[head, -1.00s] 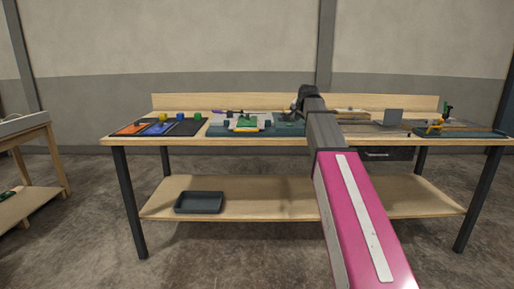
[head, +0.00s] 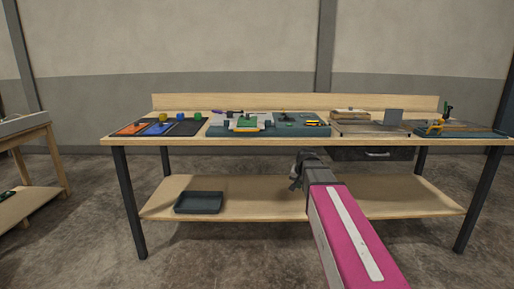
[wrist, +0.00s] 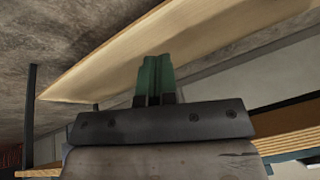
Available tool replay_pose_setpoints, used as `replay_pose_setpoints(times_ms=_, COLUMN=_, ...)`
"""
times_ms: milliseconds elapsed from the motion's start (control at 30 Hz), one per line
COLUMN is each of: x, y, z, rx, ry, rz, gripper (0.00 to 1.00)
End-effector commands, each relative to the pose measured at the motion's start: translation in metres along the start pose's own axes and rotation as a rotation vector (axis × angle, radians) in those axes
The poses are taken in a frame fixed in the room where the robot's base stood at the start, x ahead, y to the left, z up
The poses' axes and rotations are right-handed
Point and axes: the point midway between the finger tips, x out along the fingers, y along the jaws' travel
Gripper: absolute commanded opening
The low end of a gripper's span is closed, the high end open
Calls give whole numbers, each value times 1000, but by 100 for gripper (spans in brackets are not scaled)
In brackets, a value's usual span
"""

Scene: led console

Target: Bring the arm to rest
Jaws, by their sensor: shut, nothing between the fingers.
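My arm, with a magenta link, reaches forward from the lower right of the head view. My gripper (head: 296,170) is at its end, in front of the bench and below the tabletop's front edge, at a height between the top and the lower shelf. In the wrist view the two green fingers (wrist: 154,78) are together, shut and empty. The wooden workbench (head: 270,142) stands ahead, and its console (head: 297,130) of teal panels is in full sight on top.
A dark tray (head: 199,202) sits on the bench's lower shelf (head: 260,203). A drawer (head: 375,154) hangs under the top, right of my gripper. Coloured mats and fixtures line the tabletop. A side table (head: 30,135) is at the far left. The floor in front is open.

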Motion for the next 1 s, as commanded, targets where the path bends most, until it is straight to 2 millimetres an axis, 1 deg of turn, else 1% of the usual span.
replay_pose_setpoints(times_ms=33, x=11, y=10, z=28, rx=-25, ry=-33, rz=15, gripper=0)
replay_pose_setpoints(times_ms=167, x=36, y=31, z=81, rx=-97, ry=-108, rz=46, gripper=0)
replay_pose_setpoints(times_ms=200, x=43, y=37, z=97, rx=-118, ry=-131, rz=55, gripper=0)
replay_pose_setpoints(times_ms=267, x=52, y=47, z=122, rx=-151, ry=-167, rz=66, gripper=0)
replay_pose_setpoints(times_ms=300, x=57, y=53, z=138, rx=-173, ry=-192, rz=73, gripper=0)
replay_pose_setpoints(times_ms=367, x=64, y=63, z=163, rx=-206, ry=-228, rz=82, gripper=0)
replay_pose_setpoints(times_ms=400, x=68, y=69, z=179, rx=-227, ry=-252, rz=88, gripper=0)
replay_pose_setpoints(times_ms=500, x=76, y=82, z=214, rx=-274, ry=-305, rz=99, gripper=0)
replay_pose_setpoints(times_ms=600, x=80, y=92, z=239, rx=-310, ry=-345, rz=107, gripper=0)
replay_pose_setpoints(times_ms=700, x=83, y=98, z=255, rx=-334, ry=-371, rz=110, gripper=0)
replay_pose_setpoints(times_ms=800, x=84, y=100, z=261, rx=-345, ry=-383, rz=112, gripper=0)
replay_pose_setpoints(times_ms=1000, x=84, y=101, z=261, rx=-347, ry=-385, rz=112, gripper=0)
